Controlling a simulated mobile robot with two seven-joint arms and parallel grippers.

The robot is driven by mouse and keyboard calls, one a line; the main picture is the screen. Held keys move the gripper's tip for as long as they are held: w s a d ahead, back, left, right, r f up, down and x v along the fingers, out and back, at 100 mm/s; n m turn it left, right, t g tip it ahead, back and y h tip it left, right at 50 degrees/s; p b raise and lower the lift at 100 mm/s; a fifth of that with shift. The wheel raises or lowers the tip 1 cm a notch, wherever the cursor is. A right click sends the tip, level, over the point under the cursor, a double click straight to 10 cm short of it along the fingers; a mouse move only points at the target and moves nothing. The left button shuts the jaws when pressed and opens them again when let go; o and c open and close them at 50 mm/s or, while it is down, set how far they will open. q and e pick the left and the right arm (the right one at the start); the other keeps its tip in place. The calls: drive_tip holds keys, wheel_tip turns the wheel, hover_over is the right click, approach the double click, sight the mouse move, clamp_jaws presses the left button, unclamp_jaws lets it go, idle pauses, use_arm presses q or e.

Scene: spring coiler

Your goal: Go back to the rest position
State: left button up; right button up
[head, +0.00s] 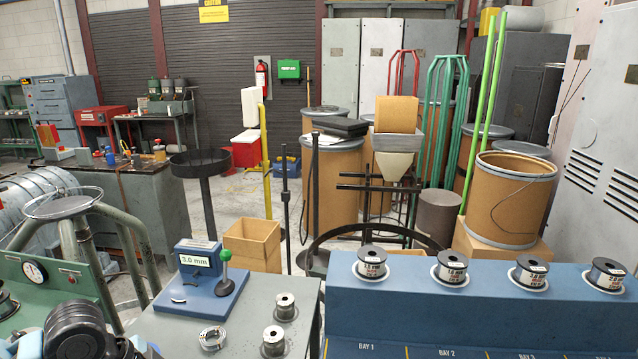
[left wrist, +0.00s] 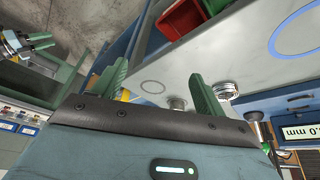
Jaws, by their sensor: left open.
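My left gripper (left wrist: 157,76) shows in the left wrist view, with its two green fingers spread apart. Nothing is held between them. Behind the fingers is a pale grey bench top (left wrist: 205,62). A metal spool (left wrist: 227,90) appears beside the right finger, and a smaller one (left wrist: 177,103) shows in the gap; I cannot tell their distance from the fingers. At the upper left is another gripper with green fingers (left wrist: 40,42), seemingly my right one, small and partly cut off.
In the head view, a grey bench (head: 180,325) holds a blue 3.0 mm stand (head: 200,281) and two wire spools (head: 285,306). A blue rack (head: 450,315) with several labelled spools stands at right. A wooden box (head: 253,246) and a black pedestal (head: 207,205) stand behind.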

use_arm(q)
drive_tip(key=s+d+f+n, duration=0.2)
drive_tip(key=s+d+f, duration=0.2)
drive_tip(key=s+f, duration=0.35)
drive_tip(key=s+d+f+n, duration=0.2)
drive_tip(key=s+d+f, duration=0.1)
drive_tip(key=s+f, duration=0.45)
drive_tip(key=s+a+f+n+g+y, duration=0.1)
drive_tip(key=s+a+n+y, duration=0.15)
drive_tip(key=s, duration=0.75)
drive_tip(key=s+a+f+n+g+y, duration=0.1)
drive_tip(key=s+a+f+n, duration=0.2)
drive_tip(key=s, duration=0.6)
drive_tip(key=w+d+f+n+t+h+p, duration=0.1)
drive_tip(key=w+d+f+t+p, duration=0.1)
drive_tip(key=w+f+t, duration=0.3)
drive_tip(key=w+t, duration=0.3)
drive_tip(key=t, duration=0.1)
drive_tip(key=shift+w+d, duration=0.2)
drive_tip(key=shift+d, duration=0.1)
use_arm(e)
drive_tip(key=shift+t, duration=0.4)
drive_tip(key=r, duration=0.1)
drive_tip(key=w+r, duration=0.2)
drive_tip(key=shift+d+r, duration=0.2)
drive_tip(key=shift+d, duration=0.05)
